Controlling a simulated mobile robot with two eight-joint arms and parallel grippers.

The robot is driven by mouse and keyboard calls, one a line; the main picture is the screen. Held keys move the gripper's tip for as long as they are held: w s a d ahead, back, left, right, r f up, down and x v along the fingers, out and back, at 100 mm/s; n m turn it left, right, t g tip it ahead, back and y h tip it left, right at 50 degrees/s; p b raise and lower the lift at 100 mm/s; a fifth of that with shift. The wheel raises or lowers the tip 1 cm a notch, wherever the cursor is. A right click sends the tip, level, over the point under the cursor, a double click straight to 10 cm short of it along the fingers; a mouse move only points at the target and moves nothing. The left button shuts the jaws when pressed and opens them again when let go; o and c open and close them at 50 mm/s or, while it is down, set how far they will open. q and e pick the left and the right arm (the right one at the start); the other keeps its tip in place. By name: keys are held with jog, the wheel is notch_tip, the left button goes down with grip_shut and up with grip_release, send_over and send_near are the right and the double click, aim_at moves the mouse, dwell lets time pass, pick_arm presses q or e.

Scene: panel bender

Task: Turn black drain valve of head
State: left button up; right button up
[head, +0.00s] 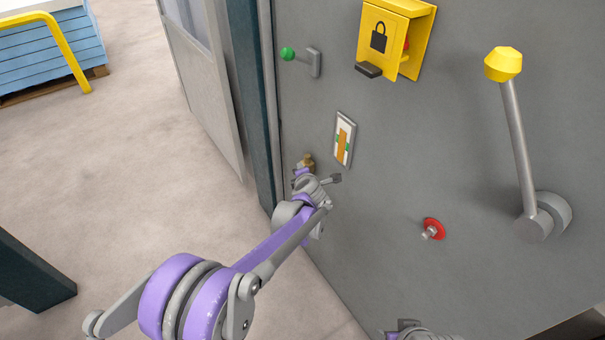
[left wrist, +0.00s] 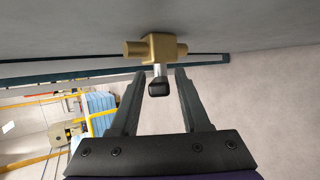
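The drain valve has a brass body (left wrist: 158,48) on the grey panel and a black knob (left wrist: 158,88) on a short silver stem. In the left wrist view, my left gripper (left wrist: 160,78) is open, with one finger on each side of the knob. A gap shows on both sides, so the fingers look apart from it. In the head view, the brass valve (head: 308,160) sits low near the panel's left edge. My left gripper (head: 302,171) is right at it, and the black knob is hidden there. Only a bit of my right arm shows at the bottom edge; its gripper is out of view.
The panel carries a green-knobbed handle (head: 288,54), a yellow lock box (head: 384,40), a framed gauge (head: 344,139), a red-collared fitting (head: 433,229) and a large yellow-knobbed lever (head: 503,64). A yellow rail (head: 62,45) and open floor (head: 130,150) lie left.

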pick_arm(q)
jog(key=shift+o, duration=0.2)
jog(key=p+v, duration=0.1)
jog(key=v, duration=0.9)
jog(key=shift+s+r+p, duration=0.25)
jog(key=shift+s+p, duration=0.1)
jog(key=shift+p, duration=0.05)
jog(key=shift+d, duration=0.1)
